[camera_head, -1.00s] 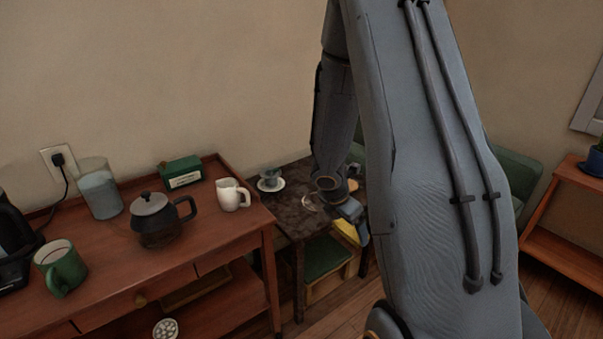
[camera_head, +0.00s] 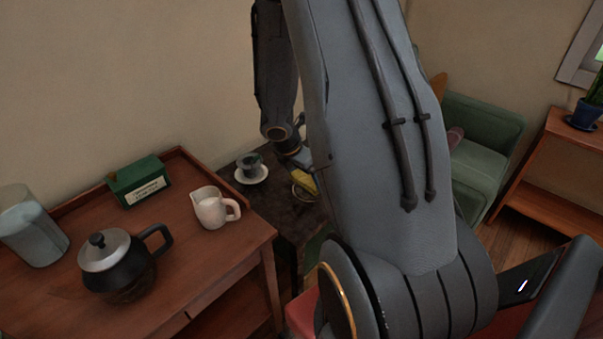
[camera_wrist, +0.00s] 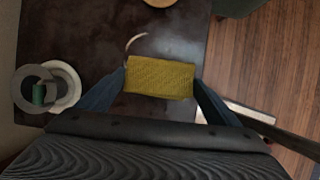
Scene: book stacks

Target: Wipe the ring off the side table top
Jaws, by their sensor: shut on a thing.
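My gripper (camera_wrist: 160,82) is shut on a yellow sponge (camera_wrist: 160,76), with a blue-grey finger at each end of it. The sponge also shows in the head view (camera_head: 306,183), over the dark side table top (camera_head: 290,214). A pale curved mark, part of the ring (camera_wrist: 136,40), shows just beyond the sponge's upper left corner in the wrist view. The rest of the ring is hidden or too faint to see. I cannot tell whether the sponge touches the table top (camera_wrist: 112,30). My arm hides the table's right part in the head view.
A cup on a white saucer (camera_head: 251,176) stands on the side table, left of the gripper. The wooden sideboard (camera_head: 215,258) at the left holds a white jug (camera_head: 211,208), a dark teapot (camera_head: 118,265) and a green box (camera_head: 139,181). A green armchair (camera_head: 480,150) stands beyond.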

